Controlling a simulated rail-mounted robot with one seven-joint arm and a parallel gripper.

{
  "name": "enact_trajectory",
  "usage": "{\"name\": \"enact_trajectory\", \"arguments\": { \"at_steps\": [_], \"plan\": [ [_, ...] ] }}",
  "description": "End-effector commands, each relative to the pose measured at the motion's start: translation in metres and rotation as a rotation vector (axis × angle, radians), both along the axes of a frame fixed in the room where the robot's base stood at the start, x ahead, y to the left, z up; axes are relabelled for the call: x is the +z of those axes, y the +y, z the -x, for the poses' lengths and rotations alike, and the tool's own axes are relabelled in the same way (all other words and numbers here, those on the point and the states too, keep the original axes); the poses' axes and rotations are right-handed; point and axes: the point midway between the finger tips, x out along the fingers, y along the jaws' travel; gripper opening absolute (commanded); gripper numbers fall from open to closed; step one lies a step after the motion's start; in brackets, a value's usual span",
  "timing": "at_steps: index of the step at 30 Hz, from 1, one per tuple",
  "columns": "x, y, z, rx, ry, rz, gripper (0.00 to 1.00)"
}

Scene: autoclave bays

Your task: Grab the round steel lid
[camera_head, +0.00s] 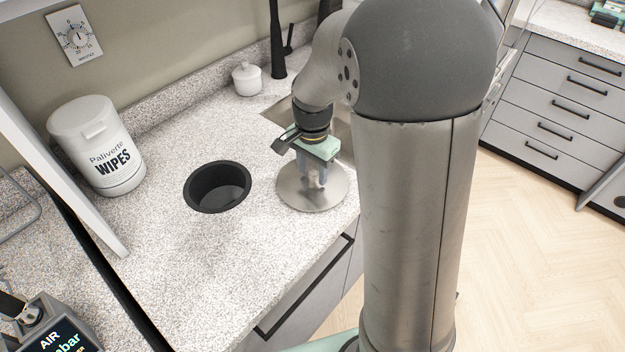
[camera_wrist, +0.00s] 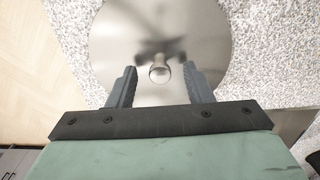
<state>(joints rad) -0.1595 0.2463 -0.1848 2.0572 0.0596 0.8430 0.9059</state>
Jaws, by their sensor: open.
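The round steel lid (camera_head: 312,196) lies flat on the speckled counter, to the right of a black round opening. In the wrist view the lid (camera_wrist: 115,45) fills the upper middle, with a small round knob (camera_wrist: 159,73) at its centre. My gripper (camera_head: 318,180) is over the lid, pointing down. In the wrist view my gripper (camera_wrist: 160,78) has its two fingers apart, one on each side of the knob, with gaps on both sides. Whether the fingertips are level with the knob I cannot tell. In the head view the fingers hide the knob.
The black round opening (camera_head: 217,187) in the counter is uncovered. A white wipes tub (camera_head: 98,146) stands at the back left and a small white lidded jar (camera_head: 247,79) at the back. A sink (camera_head: 343,128) and dark tap (camera_head: 278,45) lie behind my gripper. The front counter is clear.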

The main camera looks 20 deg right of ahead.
Motion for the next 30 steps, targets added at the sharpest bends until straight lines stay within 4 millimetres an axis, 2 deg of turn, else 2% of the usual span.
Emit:
{"name": "enact_trajectory", "arguments": {
  "at_steps": [2, 7, 8, 20, 26, 30],
  "plan": [
    [0.000, 0.000, 0.000, 0.000, 0.000, 0.000, 0.46],
    [0.000, 0.000, 0.000, 0.000, 0.000, 0.000, 0.02],
    [0.000, 0.000, 0.000, 0.000, 0.000, 0.000, 0.00],
    [0.006, 0.000, -0.001, 0.000, -0.002, 0.000, 0.00],
    [0.031, 0.000, -0.001, 0.000, -0.005, -0.001, 0.00],
    [0.058, 0.011, 0.019, 0.003, -0.007, -0.002, 0.00]
  ]
}}
